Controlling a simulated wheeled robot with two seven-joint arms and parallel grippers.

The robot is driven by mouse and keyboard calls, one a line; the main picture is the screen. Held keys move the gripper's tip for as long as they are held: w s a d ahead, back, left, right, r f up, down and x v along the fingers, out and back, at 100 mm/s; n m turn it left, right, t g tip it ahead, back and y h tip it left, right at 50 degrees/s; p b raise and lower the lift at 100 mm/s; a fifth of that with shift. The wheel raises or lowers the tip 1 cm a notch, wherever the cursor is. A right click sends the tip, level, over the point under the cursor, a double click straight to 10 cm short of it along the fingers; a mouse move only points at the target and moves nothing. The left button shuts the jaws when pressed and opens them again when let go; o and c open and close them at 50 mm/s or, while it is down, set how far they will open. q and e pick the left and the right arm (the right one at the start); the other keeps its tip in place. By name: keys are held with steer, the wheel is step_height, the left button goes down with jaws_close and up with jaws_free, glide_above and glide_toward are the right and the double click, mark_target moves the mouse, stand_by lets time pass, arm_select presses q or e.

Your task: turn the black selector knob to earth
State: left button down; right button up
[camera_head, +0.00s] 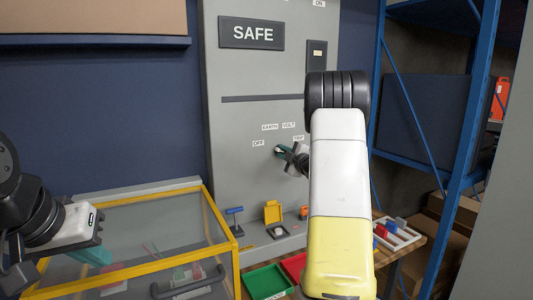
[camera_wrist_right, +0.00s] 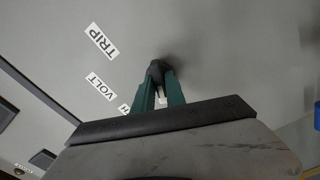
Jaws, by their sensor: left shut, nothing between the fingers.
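The black selector knob (camera_wrist_right: 157,66) is on the grey panel (camera_head: 228,170), below the labels EARTH (camera_head: 270,127) and VOLT (camera_head: 288,125), with OFF (camera_head: 258,142) to the left and TRIP (camera_head: 299,138) to the right. My right gripper (camera_head: 279,149) is at the knob. In the right wrist view its green fingers (camera_wrist_right: 158,80) close in on both sides of the knob. The knob's pointing direction is hidden by the fingers. My left gripper (camera_head: 108,256) is shut and empty, over the yellow-framed clear box at the lower left.
The yellow-framed clear box (camera_head: 218,213) stands front left. A blue lever (camera_head: 234,211) and a yellow flap (camera_head: 272,211) sit low on the panel. Green (camera_head: 264,279) and red (camera_head: 293,266) trays lie below. A blue shelf rack (camera_head: 465,130) stands right.

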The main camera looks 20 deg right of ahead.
jaws_close()
steer(key=shift+m, duration=0.3)
steer(key=m, duration=0.4)
steer(key=shift+d, duration=0.1)
steer(key=shift+m, duration=2.1)
steer(key=o, duration=0.5)
jaws_free()
